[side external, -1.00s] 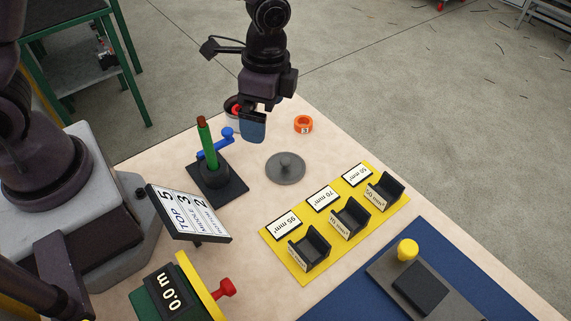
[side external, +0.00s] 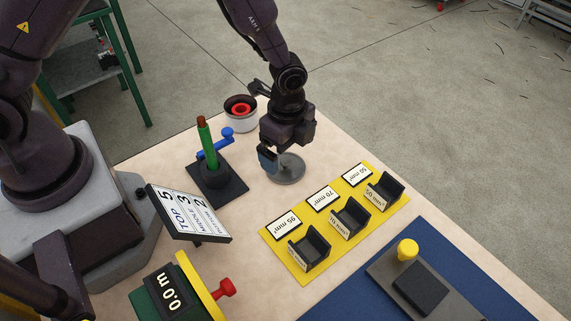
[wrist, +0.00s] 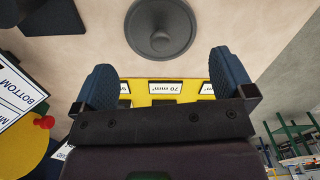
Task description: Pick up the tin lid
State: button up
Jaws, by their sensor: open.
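The tin lid (side external: 291,172) is a flat grey disc lying on the beige bench, partly hidden by my gripper in the side view. In the wrist view the lid (wrist: 160,28) shows whole, with a round knob at its middle, at the top of the picture. My gripper (side external: 268,159) is over the lid's left part in the side view. In the wrist view my gripper (wrist: 164,78) has its two blue fingers wide apart with nothing held. The knob appears beyond the fingertips, not between them. The height gap cannot be told exactly.
A round tin (side external: 240,114) with a red ring inside stands at the bench's back edge. A green post (side external: 208,145) with a blue crank is left of the lid. A yellow plate (side external: 292,267) with black holders lies to the right.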

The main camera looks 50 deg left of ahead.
aim_at(287, 161)
jog(key=f, duration=0.5)
jog(key=shift+a, duration=0.25)
jog(key=shift+r, duration=0.1)
jog(key=c, duration=0.6)
jog(key=shift+w, duration=0.1)
notch_tip(287, 161, up, 9)
jog(key=shift+a+r, duration=0.1)
jog(key=a+r+n, duration=0.3)
jog(key=a+n, duration=0.3)
jog(key=a, duration=1.1)
jog(key=shift+w+a+f, duration=0.1)
jog(key=shift+w+f, duration=0.05)
jog(key=shift+f, duration=1.35)
jog(key=shift+w+a+f, duration=0.1)
jog(key=shift+w+f, duration=0.05)
jog(key=shift+f, duration=1.35)
